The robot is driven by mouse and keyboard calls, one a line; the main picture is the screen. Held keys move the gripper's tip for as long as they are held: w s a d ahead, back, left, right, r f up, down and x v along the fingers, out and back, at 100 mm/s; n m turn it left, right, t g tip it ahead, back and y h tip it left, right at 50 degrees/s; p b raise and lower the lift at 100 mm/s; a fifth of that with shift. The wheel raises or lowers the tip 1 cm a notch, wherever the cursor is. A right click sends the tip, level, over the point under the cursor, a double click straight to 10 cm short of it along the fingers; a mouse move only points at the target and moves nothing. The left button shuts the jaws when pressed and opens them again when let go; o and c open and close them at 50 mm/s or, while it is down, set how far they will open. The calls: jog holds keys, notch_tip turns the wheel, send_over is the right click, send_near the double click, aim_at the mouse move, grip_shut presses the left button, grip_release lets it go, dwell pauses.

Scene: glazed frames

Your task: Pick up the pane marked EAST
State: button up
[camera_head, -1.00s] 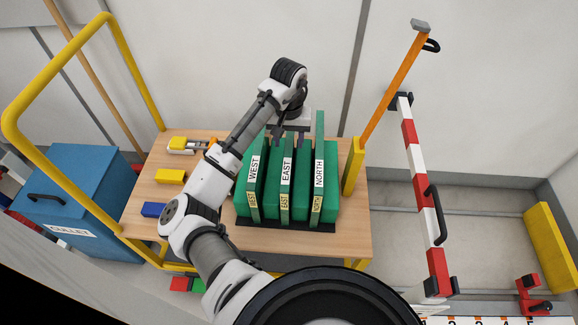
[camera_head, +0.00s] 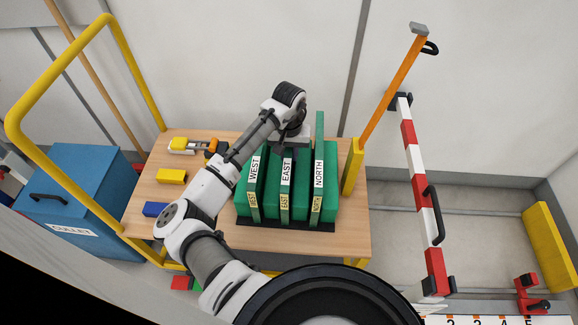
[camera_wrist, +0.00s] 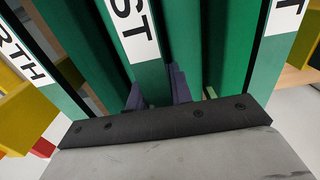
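The pane marked EAST (camera_head: 286,173) is green with a white label and stands upright in the middle slot of the green rack (camera_head: 328,205). The rack's yellow EAST tag (camera_head: 285,204) is in front of it. My gripper (camera_wrist: 157,88) is down at its top edge, with a dark finger on each side. The fingers look close against it, so it appears shut on the pane. In the wrist view the pane's label is partly cut off, with "ST" showing (camera_wrist: 132,30). The fingertips are mostly hidden in the head view.
The WEST pane (camera_head: 255,170) stands left of EAST and the taller NORTH pane (camera_head: 319,172) right, both close by. Yellow (camera_head: 171,176) and blue (camera_head: 154,209) blocks lie on the wooden table (camera_head: 345,235). A blue CULLET bin (camera_head: 95,185) is left; a red-white barrier (camera_head: 421,190) is right.

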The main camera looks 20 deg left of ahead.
jog(key=shift+r, duration=0.1)
grip_shut()
notch_tip(320, 180, up, 20)
dwell(0.5)
jog(key=shift+w, duration=0.1)
jog(key=shift+r+p, duration=0.15)
jog(key=shift+p, duration=0.25)
notch_tip(320, 180, up, 7)
jog(key=p, duration=0.8)
dwell(0.6)
jog(key=shift+f, duration=0.2)
